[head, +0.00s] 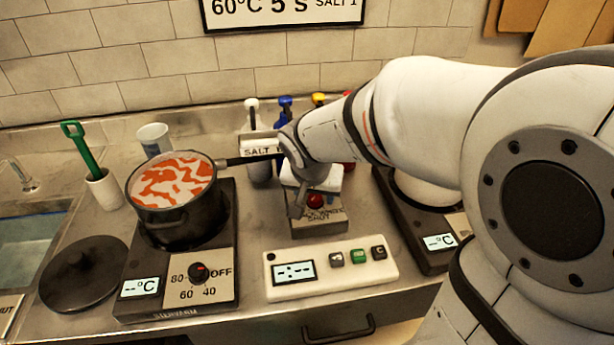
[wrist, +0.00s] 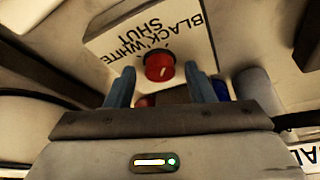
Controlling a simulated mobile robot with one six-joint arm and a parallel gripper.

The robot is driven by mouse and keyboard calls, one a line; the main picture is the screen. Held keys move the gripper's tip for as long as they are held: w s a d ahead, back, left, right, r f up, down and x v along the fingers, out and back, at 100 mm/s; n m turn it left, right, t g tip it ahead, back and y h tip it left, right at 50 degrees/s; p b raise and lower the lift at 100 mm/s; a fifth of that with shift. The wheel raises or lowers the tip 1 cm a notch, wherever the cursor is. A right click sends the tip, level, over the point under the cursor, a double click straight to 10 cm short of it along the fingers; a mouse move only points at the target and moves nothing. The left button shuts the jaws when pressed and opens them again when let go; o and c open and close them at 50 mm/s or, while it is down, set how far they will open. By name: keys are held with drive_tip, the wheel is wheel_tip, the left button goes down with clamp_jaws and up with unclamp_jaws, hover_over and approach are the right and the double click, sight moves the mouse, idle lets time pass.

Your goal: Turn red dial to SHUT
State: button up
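The red dial (head: 315,201) sits on a box with a label plate (head: 322,222) in the middle of the counter. In the wrist view the red dial (wrist: 159,67) is in front of my gripper, with a small pale mark on its face. The plate (wrist: 140,30) there reads BLACK, WHITE and SHUT, tilted in the picture. I cannot tell which word the dial points at. My gripper (wrist: 159,72) is open, its two blue-grey fingers apart on either side of the dial, with gaps visible. In the head view my wrist partly hides the box.
A pot of orange-and-white contents (head: 175,221) stands on a hot plate at left, its handle reaching toward my wrist. A white timer box (head: 330,283) lies in front. Another hot plate (head: 437,243) is at right. Several coloured-top bottles (head: 285,103) stand behind.

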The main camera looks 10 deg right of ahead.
drive_tip(key=c, duration=0.9)
drive_tip(key=shift+r+n, duration=0.1)
drive_tip(key=shift+n, duration=0.2)
drive_tip(key=n+y+p, duration=0.1)
drive_tip(key=n, duration=0.1)
drive_tip(key=n+p, duration=0.1)
drive_tip(key=n, duration=0.1)
drive_tip(key=shift+d+y, duration=0.2)
drive_tip(key=shift+y, duration=0.2)
drive_tip(key=n, duration=0.1)
drive_tip(key=n+y, duration=0.1)
drive_tip(key=shift+d+f+n+b, duration=0.1)
drive_tip(key=shift+f+n+b, duration=0.1)
drive_tip(key=shift+n+b, duration=0.15)
drive_tip(key=shift+n+y+b, duration=0.3)
drive_tip(key=shift+n+b, duration=0.25)
drive_tip(key=shift+b, duration=0.05)
drive_tip(key=shift+r+n, duration=0.15)
drive_tip(key=shift+n, duration=0.15)
drive_tip(key=o, duration=0.9)
